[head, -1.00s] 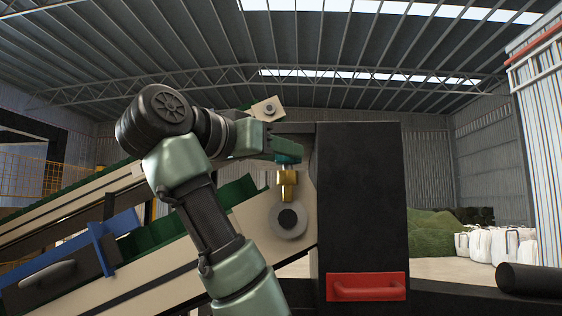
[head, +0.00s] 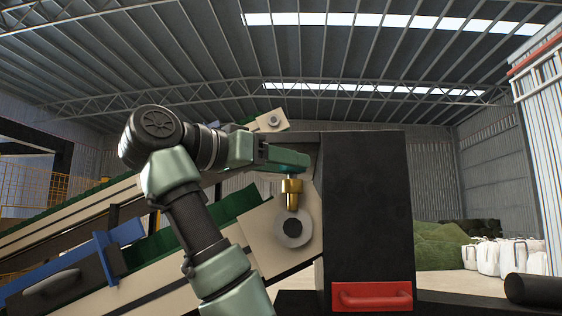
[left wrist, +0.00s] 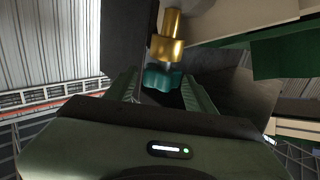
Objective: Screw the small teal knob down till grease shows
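The brass grease cup (head: 291,190) stands upright above a round grey bearing with a dark centre (head: 293,226) on the cream side plate. My left gripper (head: 290,160) is level with its top, and the near finger hides the teal knob in the head view. In the left wrist view the teal knob (left wrist: 162,79) sits on the brass body (left wrist: 167,47), between the tips of my left gripper's fingers (left wrist: 161,88). The fingers stand apart with the knob in the gap; firm contact is not visible. No grease is visible. My right gripper is not in view.
A tall black housing (head: 367,210) with a red handle panel (head: 372,296) stands just right of the cup. The sloping conveyor (head: 130,262) with green turf and a blue bracket (head: 106,256) lies left. White bags (head: 488,258) stand far back right.

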